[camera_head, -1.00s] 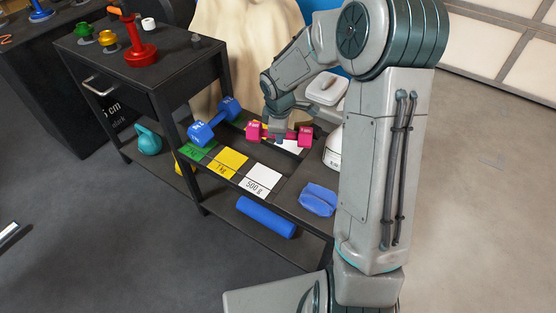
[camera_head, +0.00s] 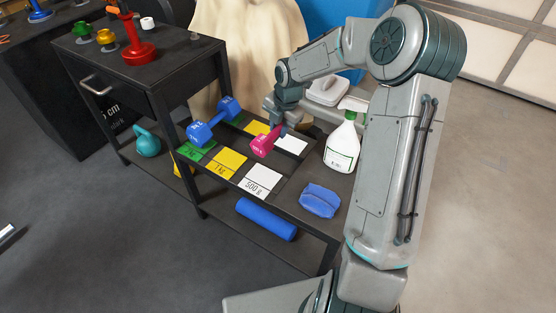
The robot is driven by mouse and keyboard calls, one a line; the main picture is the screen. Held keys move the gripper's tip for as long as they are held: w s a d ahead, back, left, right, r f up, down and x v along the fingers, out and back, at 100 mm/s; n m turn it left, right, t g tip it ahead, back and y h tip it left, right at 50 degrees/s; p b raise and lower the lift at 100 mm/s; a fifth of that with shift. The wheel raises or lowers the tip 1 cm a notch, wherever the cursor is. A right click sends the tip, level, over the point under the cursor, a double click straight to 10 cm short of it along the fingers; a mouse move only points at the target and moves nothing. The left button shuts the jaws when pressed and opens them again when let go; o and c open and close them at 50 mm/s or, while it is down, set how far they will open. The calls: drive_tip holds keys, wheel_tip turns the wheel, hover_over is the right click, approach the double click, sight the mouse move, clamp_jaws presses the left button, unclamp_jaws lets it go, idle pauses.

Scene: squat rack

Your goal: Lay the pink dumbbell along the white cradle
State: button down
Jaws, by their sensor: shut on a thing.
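The pink dumbbell (camera_head: 263,145) is in my gripper (camera_head: 281,126), which is shut on it over the back part of the rack shelf. It slants from upper right to lower left, about parallel to the blue dumbbell. Its near head shows; its far end is mostly hidden by my gripper. The white cradle shows as a front panel (camera_head: 263,178) marked 500 g and a white panel farther back (camera_head: 292,144). The dumbbell appears left of the back white panel, close to the yellow one. I cannot tell its height above the shelf.
The blue dumbbell (camera_head: 213,122) lies on the green section, left of the yellow panel (camera_head: 227,162). A spray bottle (camera_head: 342,146) stands right of the white panels. A blue pouch (camera_head: 319,200) lies at the front right. A blue roll (camera_head: 266,218) is on the lower shelf.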

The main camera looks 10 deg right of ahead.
drive_tip(key=shift+w+f+n, duration=0.15)
drive_tip(key=shift+n, duration=0.25)
wheel_tip(320, 180, down, 10)
drive_tip(key=b, duration=0.3)
drive_tip(key=shift+b, duration=0.3)
drive_tip(key=c, duration=1.2)
unclamp_jaws()
drive_tip(key=shift+o, duration=0.2)
wheel_tip(320, 180, up, 11)
drive_tip(key=s+d+p, duration=0.2)
drive_tip(key=p, duration=0.2)
drive_tip(key=s+r+m, duration=0.3)
drive_tip(key=s+m, duration=0.6)
drive_tip(key=s+a+r+m+h, duration=0.1)
drive_tip(key=s+r+m, duration=0.3)
drive_tip(key=s+m, duration=0.5)
drive_tip(key=s+r+m, duration=0.3)
drive_tip(key=s+m, duration=0.5)
drive_tip(key=s, duration=0.1)
drive_tip(key=shift+s+a+r+m, duration=0.3)
drive_tip(key=shift+s+m, duration=0.05)
drive_tip(key=shift+m, duration=0.05)
